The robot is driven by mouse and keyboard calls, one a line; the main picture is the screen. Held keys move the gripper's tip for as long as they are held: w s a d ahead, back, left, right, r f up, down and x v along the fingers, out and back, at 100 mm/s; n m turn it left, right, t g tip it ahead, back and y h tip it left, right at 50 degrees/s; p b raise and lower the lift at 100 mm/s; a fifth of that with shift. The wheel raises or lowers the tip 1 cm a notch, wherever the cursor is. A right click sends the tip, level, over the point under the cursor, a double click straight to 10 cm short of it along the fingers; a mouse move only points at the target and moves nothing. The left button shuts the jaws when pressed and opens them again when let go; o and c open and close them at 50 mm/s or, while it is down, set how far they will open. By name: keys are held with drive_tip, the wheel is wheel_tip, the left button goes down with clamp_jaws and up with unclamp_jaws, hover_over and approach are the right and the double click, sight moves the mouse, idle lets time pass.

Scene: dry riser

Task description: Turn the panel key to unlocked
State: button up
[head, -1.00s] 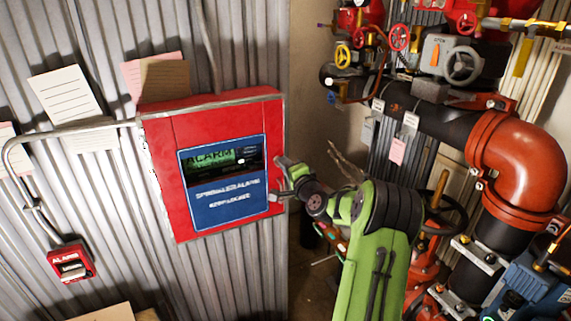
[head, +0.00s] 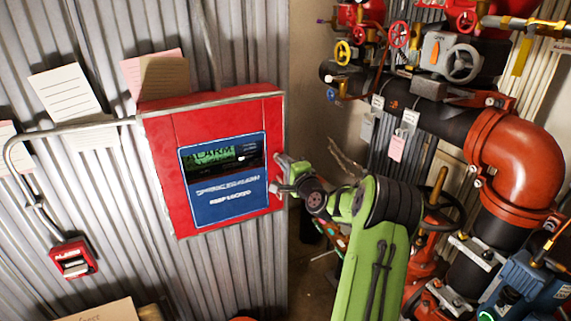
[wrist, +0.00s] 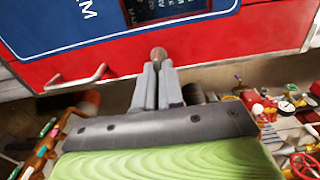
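The red alarm panel (head: 160,160) is on the corrugated wall in the head view, with a dark screen reading "ALARM" above a blue plate (head: 225,200). My gripper (head: 279,173) is at the panel's right edge. In the wrist view the red panel face (wrist: 230,42) fills the top, turned over. My gripper's two grey fingers (wrist: 158,72) are close together there, with a small brown rounded piece (wrist: 158,53), seemingly the key, between their tips. The key's turn position cannot be made out. In the head view the gripper hides the key.
A pale handle (wrist: 75,80) sticks out from the panel in the wrist view. Large red pipes (head: 515,150) and valves stand at the right. A small red alarm box (head: 73,260) is on the wall at lower left.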

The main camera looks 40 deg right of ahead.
drive_tip(key=o, duration=0.4)
drive_tip(key=b+v, duration=0.4)
drive_tip(key=v, duration=1.1)
drive_tip(key=shift+s, duration=0.4)
drive_tip(key=shift+a, duration=0.2)
